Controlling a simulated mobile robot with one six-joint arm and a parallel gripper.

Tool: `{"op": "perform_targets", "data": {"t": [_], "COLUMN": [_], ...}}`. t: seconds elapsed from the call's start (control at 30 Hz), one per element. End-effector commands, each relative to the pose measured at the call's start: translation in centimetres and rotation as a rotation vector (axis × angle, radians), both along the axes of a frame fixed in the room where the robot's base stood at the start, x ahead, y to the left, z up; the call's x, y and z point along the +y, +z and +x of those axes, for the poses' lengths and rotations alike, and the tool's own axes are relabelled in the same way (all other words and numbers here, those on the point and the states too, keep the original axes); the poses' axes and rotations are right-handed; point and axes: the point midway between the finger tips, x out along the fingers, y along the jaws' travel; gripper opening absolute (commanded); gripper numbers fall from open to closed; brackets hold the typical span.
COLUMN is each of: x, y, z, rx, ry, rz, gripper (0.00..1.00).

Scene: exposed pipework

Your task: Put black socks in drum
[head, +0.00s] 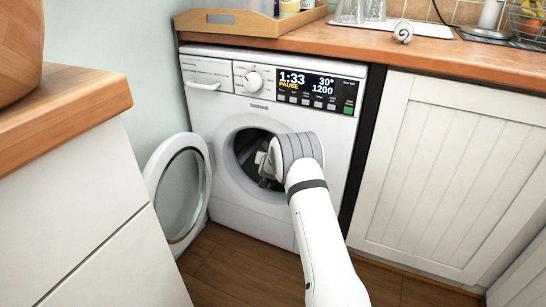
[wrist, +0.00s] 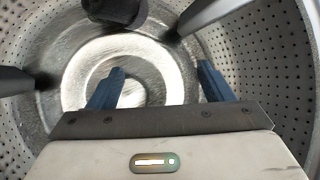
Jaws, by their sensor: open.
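The washing machine's drum (head: 246,143) is open at the front, and my arm reaches in through its opening. In the wrist view the perforated drum wall (wrist: 262,62) and shiny back plate surround my gripper (wrist: 161,72). Its two blue fingers are apart with nothing between them. A dark rounded bundle, which looks like the black socks (wrist: 118,12), is inside the drum at the top edge of the wrist view, beyond and apart from the fingers. It is partly cut off by the frame. In the head view my wrist hides much of the opening.
Grey drum paddles stick inward at the left (wrist: 18,82) and upper right (wrist: 212,12) of the wrist view. The round door (head: 181,190) stands open to the left. A wooden worktop (head: 330,50) runs above, with a tray (head: 230,24) on it.

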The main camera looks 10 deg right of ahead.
Motion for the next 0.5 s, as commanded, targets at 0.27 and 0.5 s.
{"op": "perform_targets", "data": {"t": [0.27, 0.5], "x": [0.5, 1.0], "y": [1.5, 2.9], "z": [-2.4, -5.7], "rx": [0.001, 0.001], "ry": [0.001, 0.000], "rz": [-0.001, 0.000], "gripper": [0.74, 0.74]}}
